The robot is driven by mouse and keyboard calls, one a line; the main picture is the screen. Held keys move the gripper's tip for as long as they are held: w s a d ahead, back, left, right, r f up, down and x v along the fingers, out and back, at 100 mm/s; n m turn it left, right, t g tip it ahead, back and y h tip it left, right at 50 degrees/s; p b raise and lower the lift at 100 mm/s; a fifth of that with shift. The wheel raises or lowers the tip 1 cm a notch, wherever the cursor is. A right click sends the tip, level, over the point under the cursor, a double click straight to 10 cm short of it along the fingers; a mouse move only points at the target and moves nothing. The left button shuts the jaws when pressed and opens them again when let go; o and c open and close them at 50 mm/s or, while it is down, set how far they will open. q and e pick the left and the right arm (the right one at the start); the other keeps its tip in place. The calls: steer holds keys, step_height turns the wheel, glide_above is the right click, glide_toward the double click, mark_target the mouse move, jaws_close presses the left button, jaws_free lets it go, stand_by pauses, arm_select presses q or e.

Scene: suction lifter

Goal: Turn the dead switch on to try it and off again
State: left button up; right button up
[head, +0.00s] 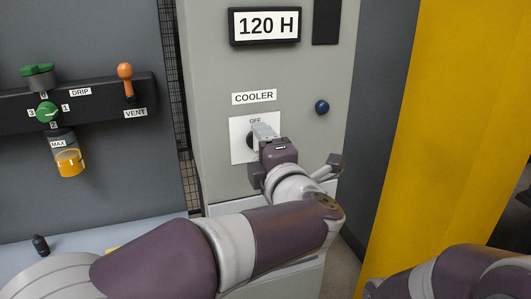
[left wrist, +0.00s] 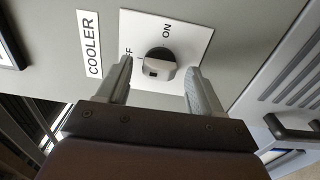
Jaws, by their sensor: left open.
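The cooler switch is a dark round knob with a grey grip (left wrist: 160,66) on a white plate (head: 238,152) below the COOLER label (head: 254,97). OFF and ON are printed on the plate, with OFF partly hidden by a finger in the left wrist view. My left gripper (head: 263,131) is at the switch, open, and it also shows in the left wrist view (left wrist: 159,72) with one finger on each side of the knob. A gap shows beside the knob; I cannot tell exactly which mark it points to. My right gripper is out of view.
A display (head: 265,26) reading 120 H is above. A blue button (head: 322,107) sits right of the switch. At left are an orange VENT lever (head: 126,78) and a green DRIP valve (head: 47,112). A yellow panel (head: 450,120) stands at right.

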arm_select(q)
steer(key=b+v, duration=0.1)
steer(key=v, duration=1.1)
steer(key=shift+s, duration=0.3)
steer(key=shift+d, duration=0.1)
